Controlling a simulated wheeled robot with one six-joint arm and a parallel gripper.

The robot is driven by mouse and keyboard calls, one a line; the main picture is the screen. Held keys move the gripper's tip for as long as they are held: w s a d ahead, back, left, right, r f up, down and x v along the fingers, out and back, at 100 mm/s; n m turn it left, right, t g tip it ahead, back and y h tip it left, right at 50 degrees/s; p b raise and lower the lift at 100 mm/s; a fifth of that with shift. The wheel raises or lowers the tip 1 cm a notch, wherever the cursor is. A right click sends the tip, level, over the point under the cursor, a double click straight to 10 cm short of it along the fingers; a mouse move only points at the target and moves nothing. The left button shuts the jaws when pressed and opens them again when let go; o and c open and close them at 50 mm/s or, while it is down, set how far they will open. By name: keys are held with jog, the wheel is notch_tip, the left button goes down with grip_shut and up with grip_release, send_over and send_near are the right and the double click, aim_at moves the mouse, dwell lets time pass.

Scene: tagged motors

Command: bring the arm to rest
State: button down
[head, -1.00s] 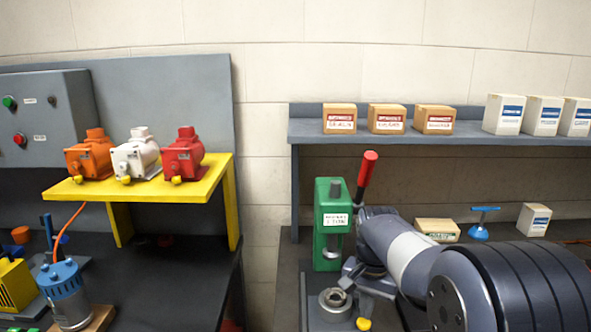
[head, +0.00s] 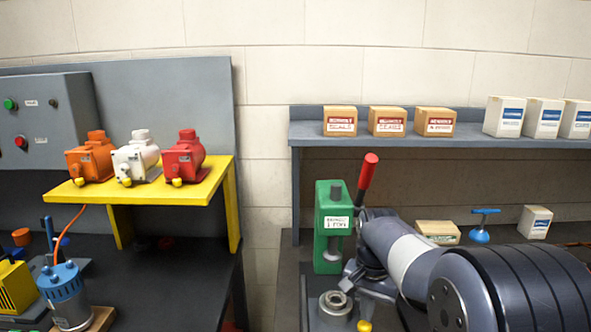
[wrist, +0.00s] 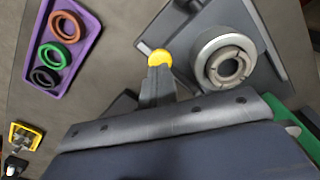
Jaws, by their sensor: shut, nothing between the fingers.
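My gripper (head: 364,325) is low in the head view, in front of the green press (head: 333,225). Its grey fingers are together and hold nothing, with yellow at the tip. In the wrist view my gripper (wrist: 160,60) points at the bench, just beside the press's round metal seat (wrist: 227,65). I cannot tell how high the tip is above the bench. My arm reaches in from the right and hides part of the bench.
The press's red lever (head: 366,178) stands up close to my wrist. A purple tray (wrist: 40,85) with three rings lies on the bench. A shelf (head: 440,139) with boxes is behind. A yellow stand (head: 222,180) with three motors is left, beyond a gap between benches.

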notch_tip(320, 180, up, 5)
jog(key=p, duration=0.4)
notch_tip(320, 180, down, 7)
jog(key=b, duration=0.6)
jog(key=shift+b, duration=0.3)
notch_tip(320, 180, up, 12)
jog(key=p, duration=0.8)
jog(key=shift+f, duration=0.15)
